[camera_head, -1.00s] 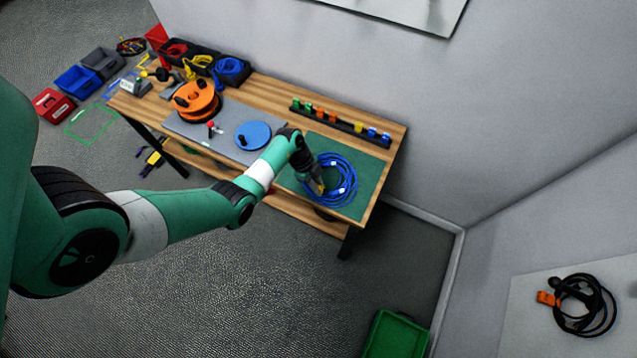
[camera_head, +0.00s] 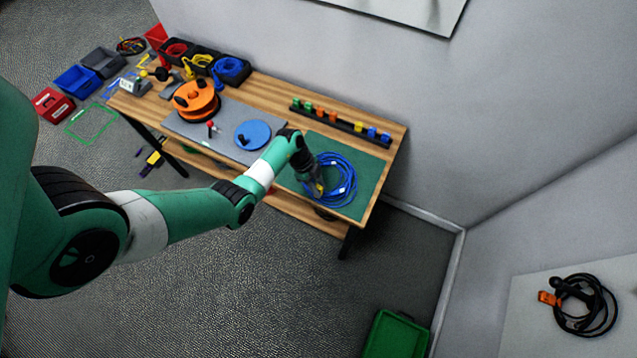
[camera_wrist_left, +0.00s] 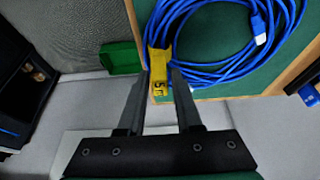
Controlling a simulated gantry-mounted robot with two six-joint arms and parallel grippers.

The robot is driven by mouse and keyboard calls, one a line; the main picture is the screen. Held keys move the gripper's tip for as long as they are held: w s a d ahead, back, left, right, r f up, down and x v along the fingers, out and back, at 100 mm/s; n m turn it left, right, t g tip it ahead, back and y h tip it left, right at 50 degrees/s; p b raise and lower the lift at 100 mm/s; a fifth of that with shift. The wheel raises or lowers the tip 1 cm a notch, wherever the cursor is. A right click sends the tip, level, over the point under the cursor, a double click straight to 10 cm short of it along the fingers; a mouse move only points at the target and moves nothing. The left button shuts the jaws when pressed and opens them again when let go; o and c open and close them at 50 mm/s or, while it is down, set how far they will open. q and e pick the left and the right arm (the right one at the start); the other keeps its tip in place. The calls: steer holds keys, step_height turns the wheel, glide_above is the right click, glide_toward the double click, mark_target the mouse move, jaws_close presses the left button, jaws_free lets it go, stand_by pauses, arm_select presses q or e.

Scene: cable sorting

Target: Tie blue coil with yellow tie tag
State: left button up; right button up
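The blue coil (camera_head: 345,180) lies on the green mat at the right end of the bench. It also shows in the left wrist view (camera_wrist_left: 217,72), with a pale plug end. A yellow tie tag (camera_wrist_left: 158,70) with dark print sits around the coil's near side. My left gripper (camera_head: 319,192) is at the coil's near left edge. In the left wrist view its two fingers (camera_wrist_left: 160,78) stand apart on either side of the tag, with a narrow gap showing at each side. My right gripper is not in view.
A rack of coloured tags (camera_head: 340,122) stands along the bench's back edge. A blue disc (camera_head: 253,135) and an orange reel (camera_head: 195,100) sit to the left on a grey mat. Black bins with coiled cables are at the far left. A green bin (camera_head: 396,335) stands on the floor.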

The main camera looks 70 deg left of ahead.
arm_select(q)
steer(key=shift+o, duration=1.4)
steer(key=shift+r, duration=0.1)
steer(key=p+v, duration=0.5)
steer(key=v, duration=0.6)
steer(key=shift+r, duration=0.15)
